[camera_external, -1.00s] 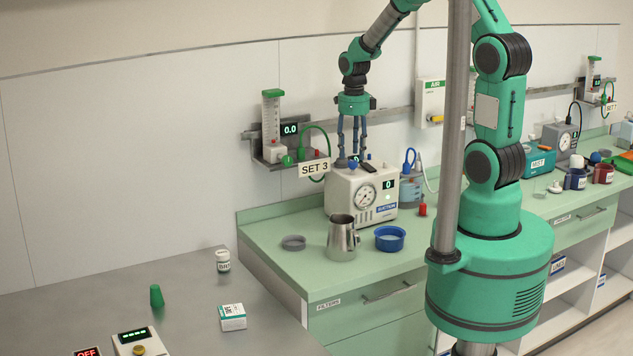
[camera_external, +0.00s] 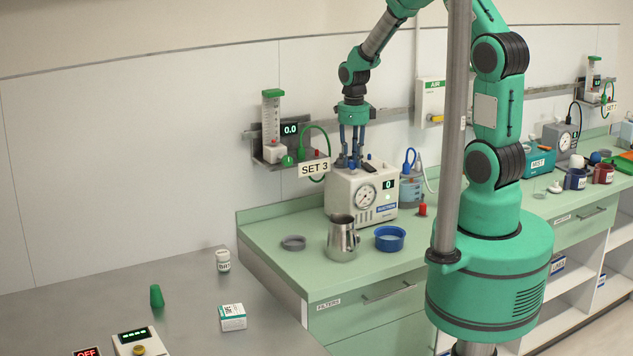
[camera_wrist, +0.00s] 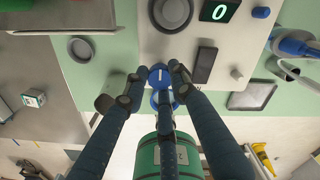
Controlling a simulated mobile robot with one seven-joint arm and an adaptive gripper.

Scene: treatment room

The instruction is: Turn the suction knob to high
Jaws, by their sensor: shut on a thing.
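The suction unit (camera_external: 350,200) is a cream box with a round gauge and a display reading 0, on the green counter. My three-fingered gripper (camera_external: 354,162) points straight down at its top. In the wrist view, the blue suction knob (camera_wrist: 155,73) with a white pointer line lies between the fingertips of my gripper (camera_wrist: 157,84), which is closed around it. The pointer runs roughly up and down in that view. The fingers hide part of the knob, and in the external view they cover most of it. The display (camera_wrist: 219,10) also shows 0 in the wrist view.
A steel jug (camera_external: 341,240), a blue bowl (camera_external: 390,239) and a grey dish (camera_external: 293,243) stand in front of the unit. A jar with blue tubing (camera_external: 411,190) is close on its right. The SET 3 flowmeter (camera_external: 272,125) is on the wall rail at left.

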